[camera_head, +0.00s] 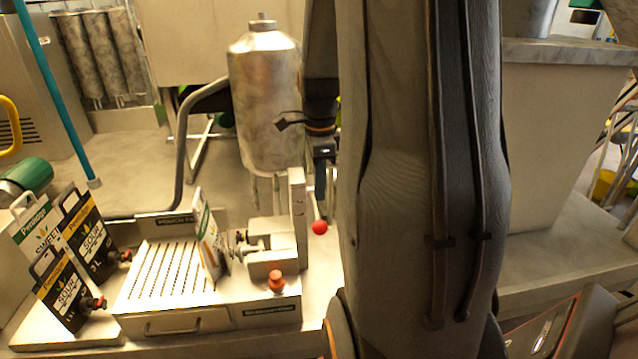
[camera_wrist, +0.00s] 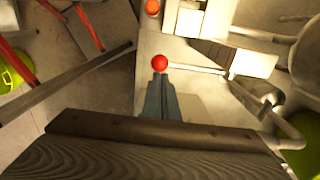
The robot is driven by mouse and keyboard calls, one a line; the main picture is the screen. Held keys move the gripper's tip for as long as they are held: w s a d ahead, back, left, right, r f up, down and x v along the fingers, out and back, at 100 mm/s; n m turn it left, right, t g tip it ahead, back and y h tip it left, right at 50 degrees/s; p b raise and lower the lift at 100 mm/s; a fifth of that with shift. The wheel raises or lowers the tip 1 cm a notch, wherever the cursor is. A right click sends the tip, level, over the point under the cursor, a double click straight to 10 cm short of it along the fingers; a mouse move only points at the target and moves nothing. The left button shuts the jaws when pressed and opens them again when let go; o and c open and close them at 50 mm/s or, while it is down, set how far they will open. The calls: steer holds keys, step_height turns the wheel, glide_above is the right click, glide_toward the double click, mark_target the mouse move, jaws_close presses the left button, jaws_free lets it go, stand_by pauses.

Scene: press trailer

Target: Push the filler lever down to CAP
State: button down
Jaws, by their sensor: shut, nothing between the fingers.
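The filler lever shows as a red ball knob (camera_head: 320,227) at the right side of the pouch filler (camera_head: 272,262), beside its upright post (camera_head: 298,215). Most of the lever's rod is hidden in the head view. My gripper (camera_head: 320,192) points down just above the knob, with its fingers shut and empty. In the wrist view the red knob (camera_wrist: 160,63) lies right at the tips of my shut fingers (camera_wrist: 161,78). I cannot tell whether they touch. A CAP mark is not readable in either view.
A pouch (camera_head: 209,238) stands at the filler's nozzle. Several pouches with red taps (camera_head: 70,290) stand at the left. An orange-red button (camera_head: 276,281) sits on the filler's front. A steel tank (camera_head: 264,100) stands behind. My arm covers the middle of the head view.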

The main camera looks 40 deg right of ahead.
mark_target(320, 221)
steer(key=shift+f, duration=1)
steer(key=shift+f+b, duration=3.7)
steer(key=shift+f, duration=0.5)
steer(key=shift+w+d+f+b, duration=0.2)
steer(key=shift+f+b, duration=0.3)
steer(key=shift+f, duration=0.4)
steer(key=shift+w+d+f+b, duration=0.15)
steer(key=shift+f+b, duration=0.3)
steer(key=shift+f, duration=0.45)
steer(key=shift+a, duration=0.1)
steer(key=shift+r, duration=0.1)
step_height(320, 221, up, 10)
steer(key=p, duration=0.8)
